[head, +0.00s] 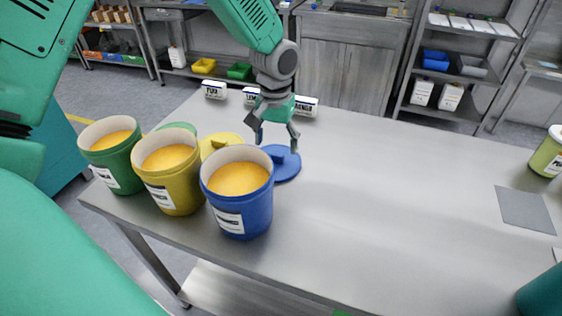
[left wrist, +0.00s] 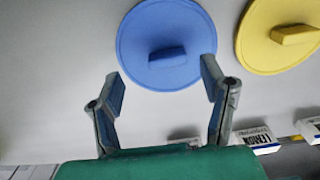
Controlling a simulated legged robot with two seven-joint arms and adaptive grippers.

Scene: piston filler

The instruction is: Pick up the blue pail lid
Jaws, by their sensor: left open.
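The blue pail lid (head: 287,164) lies flat on the steel table, behind and right of the blue pail (head: 239,204). It is a round disc with a raised bar handle, and it shows whole in the left wrist view (left wrist: 160,28). My left gripper (head: 275,142) is open and empty, pointing down above the lid's far side. In the left wrist view its two fingers (left wrist: 163,90) stand apart, and the lid's handle (left wrist: 167,57) appears just beyond the gap between them. My right gripper is not in view.
Yellow (head: 170,192) and green (head: 118,176) pails filled with orange stuff stand left of the blue pail. A yellow lid (head: 222,140) lies left of the blue lid, also in the wrist view (left wrist: 262,50). Labelled signs (head: 306,106) stand behind.

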